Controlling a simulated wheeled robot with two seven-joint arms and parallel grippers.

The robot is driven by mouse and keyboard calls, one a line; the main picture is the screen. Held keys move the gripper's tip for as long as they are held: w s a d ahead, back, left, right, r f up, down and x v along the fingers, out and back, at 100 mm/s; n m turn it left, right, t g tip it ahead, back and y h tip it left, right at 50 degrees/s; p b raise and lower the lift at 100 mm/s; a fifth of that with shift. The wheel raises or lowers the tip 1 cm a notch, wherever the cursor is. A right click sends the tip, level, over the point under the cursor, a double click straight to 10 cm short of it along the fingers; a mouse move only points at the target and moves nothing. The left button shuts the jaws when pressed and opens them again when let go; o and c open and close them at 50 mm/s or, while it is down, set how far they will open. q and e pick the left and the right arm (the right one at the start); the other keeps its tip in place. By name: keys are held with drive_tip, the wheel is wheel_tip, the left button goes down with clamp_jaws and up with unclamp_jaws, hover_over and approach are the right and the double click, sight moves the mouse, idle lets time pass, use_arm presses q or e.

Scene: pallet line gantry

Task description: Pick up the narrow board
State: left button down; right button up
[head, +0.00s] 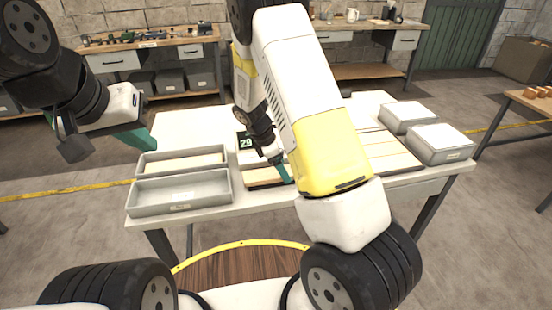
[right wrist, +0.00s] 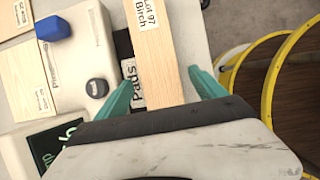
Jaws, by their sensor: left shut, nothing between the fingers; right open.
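The narrow board (right wrist: 158,50) is a pale wooden strip labelled "Lot 97 Birch". It lies over a black surface with a "Pads" label (right wrist: 130,82). My right gripper (right wrist: 162,78) is open, with one teal finger on each side of the board; I cannot tell whether they touch it. In the head view my right gripper (head: 284,172) reaches down at a pale wooden strip (head: 262,176) on the table, and my right arm hides part of the area. My left gripper (head: 143,139) is shut and empty, raised at the left above the table's back-left area.
A display reading 29 (head: 245,142) stands behind the strip. Wider boards (head: 390,155) lie right of my arm. A blue object (right wrist: 54,27) shows in the wrist view.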

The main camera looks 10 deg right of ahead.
drive_tip(key=shift+d+f, duration=0.15)
drive_tip(key=shift+f, duration=0.25)
drive_tip(key=shift+c, duration=0.4)
drive_tip(key=c, duration=1.4)
drive_tip(key=shift+c, duration=0.6)
drive_tip(key=shift+r, duration=0.2)
